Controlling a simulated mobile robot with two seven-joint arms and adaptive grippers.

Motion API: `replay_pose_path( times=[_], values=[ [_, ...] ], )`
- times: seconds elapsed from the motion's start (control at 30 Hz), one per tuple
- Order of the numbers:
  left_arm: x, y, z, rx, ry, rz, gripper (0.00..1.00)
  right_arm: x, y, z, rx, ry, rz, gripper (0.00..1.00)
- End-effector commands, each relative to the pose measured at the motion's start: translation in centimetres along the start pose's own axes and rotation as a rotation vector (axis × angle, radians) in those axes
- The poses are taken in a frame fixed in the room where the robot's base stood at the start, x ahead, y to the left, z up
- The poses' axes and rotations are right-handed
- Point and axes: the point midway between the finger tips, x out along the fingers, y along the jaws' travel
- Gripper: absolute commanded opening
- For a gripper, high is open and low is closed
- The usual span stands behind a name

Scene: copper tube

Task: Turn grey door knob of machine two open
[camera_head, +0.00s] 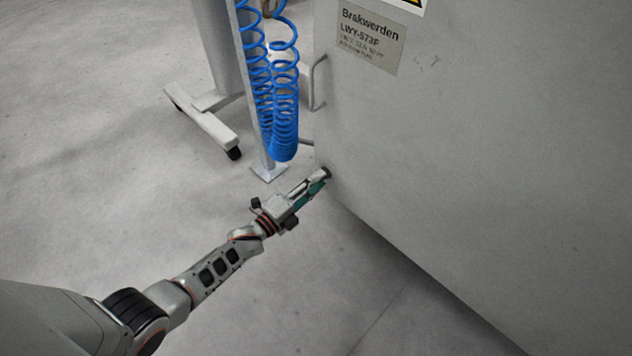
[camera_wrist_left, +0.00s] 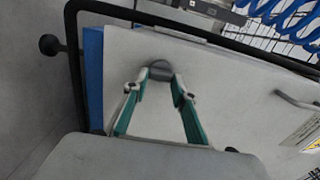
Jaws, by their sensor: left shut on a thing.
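The grey door knob (camera_wrist_left: 160,70) shows in the left wrist view as a small dark round knob on a pale panel of the machine. My left gripper (camera_wrist_left: 160,84) has its two green-sided fingers on either side of the knob and is shut on it. In the head view my left gripper (camera_head: 319,180) reaches to the lower left edge of the large grey machine (camera_head: 480,150), where a dark part of the knob (camera_head: 327,172) shows at its tips. The rest of the knob is hidden behind the fingers. My right gripper is in neither view.
A label reading "Brakwerden" (camera_head: 368,40) and a bent bar handle (camera_head: 318,85) are on the machine. A coiled blue hose (camera_head: 280,100) hangs by a post close to the gripper. A wheeled stand foot (camera_head: 205,118) is on the floor. Floor at left is clear.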

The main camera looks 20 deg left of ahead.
Motion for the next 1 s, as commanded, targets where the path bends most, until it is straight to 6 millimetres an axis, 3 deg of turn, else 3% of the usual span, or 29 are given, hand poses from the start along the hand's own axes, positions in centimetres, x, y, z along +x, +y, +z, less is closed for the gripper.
replay_pose_path(
  times=[0.63, 0.67, 0.7, 1.0],
  values=[
    [-0.03, 0.05, 0.15, 0.05, -0.002, 0.001, 0.05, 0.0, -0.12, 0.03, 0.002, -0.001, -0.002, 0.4],
    [-0.03, 0.05, 0.15, 0.05, -0.002, 0.001, 0.31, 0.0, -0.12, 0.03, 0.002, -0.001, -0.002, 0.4],
    [-0.03, 0.04, 0.14, 0.05, -0.002, 0.001, 0.42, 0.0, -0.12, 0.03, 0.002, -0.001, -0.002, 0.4],
    [-0.01, 0.02, 0.07, 0.049, -0.001, 0.0, 0.43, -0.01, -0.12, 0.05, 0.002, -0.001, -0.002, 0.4]
  ],
)
